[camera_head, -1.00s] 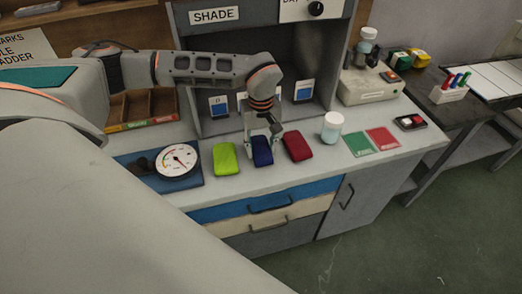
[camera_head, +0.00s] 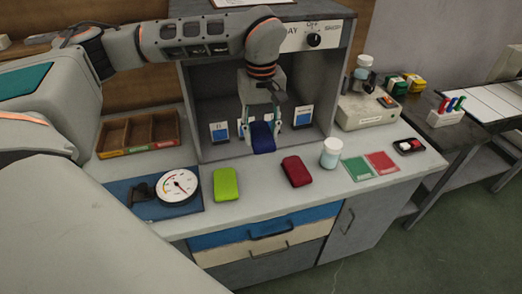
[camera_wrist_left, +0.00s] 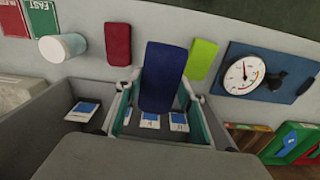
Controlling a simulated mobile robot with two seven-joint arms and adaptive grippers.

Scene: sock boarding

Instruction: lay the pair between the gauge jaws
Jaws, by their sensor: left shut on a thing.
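My left gripper (camera_head: 262,125) is shut on the dark blue folded pair (camera_head: 262,138) and holds it up in front of the shade box. The blue pair also shows between the fingers in the left wrist view (camera_wrist_left: 162,76). A lime green pair (camera_head: 227,184) and a dark red pair (camera_head: 297,171) lie on the counter. The gauge (camera_head: 178,186), with a round white dial and a dark jaw part (camera_head: 142,192), sits on a blue base (camera_head: 172,208) at the counter's left. The held pair is apart from the gauge. My right gripper is not in view.
A three-compartment wooden tray (camera_head: 139,133) stands behind the gauge. The shade box (camera_head: 188,95) holds several blue sample cards. A white jar (camera_head: 331,153), green card (camera_head: 358,169) and red card (camera_head: 382,162) are on the right. Bare counter lies between green and red pairs.

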